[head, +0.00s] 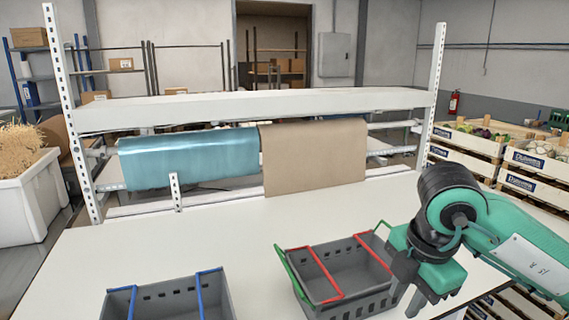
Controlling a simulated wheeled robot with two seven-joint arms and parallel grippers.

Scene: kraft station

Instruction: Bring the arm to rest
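My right arm (507,233), green and black, comes in from the right edge. Its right gripper (408,297) points downward at the right side of the grey basket with red handles (327,262). The dark fingers look apart, with nothing seen between them. They overlap the basket's right edge in the picture; whether they touch it I cannot tell. My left arm and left gripper are not in view.
A grey basket with blue handles (168,298) stands at the front left of the white table (130,245). A rack with a blue roll (188,158) and a brown paper roll (313,157) stands behind. Vegetable crates (470,143) are at right. The table's middle is clear.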

